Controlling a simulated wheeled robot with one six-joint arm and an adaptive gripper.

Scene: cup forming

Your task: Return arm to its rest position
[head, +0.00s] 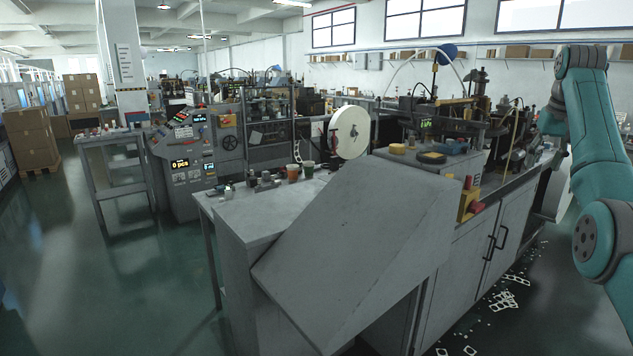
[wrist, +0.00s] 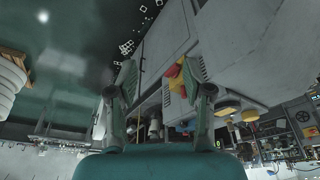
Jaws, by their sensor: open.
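My gripper (wrist: 160,80) shows in the wrist view with its two fingers spread wide apart and nothing between the fingertips. The wrist picture is turned over, with machines toward its lower edge. My teal arm (head: 598,130) is raised at the right edge of the head view, beside the grey machine cabinet. Its gripper end is outside the head view.
The grey cabinet (head: 480,250) fills the middle right, with a sloped panel (head: 350,240) in front. A red and yellow switch box (head: 468,203) is on its side. Two cups (head: 308,169) stand on the left worktop. White scraps (head: 505,300) litter the floor.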

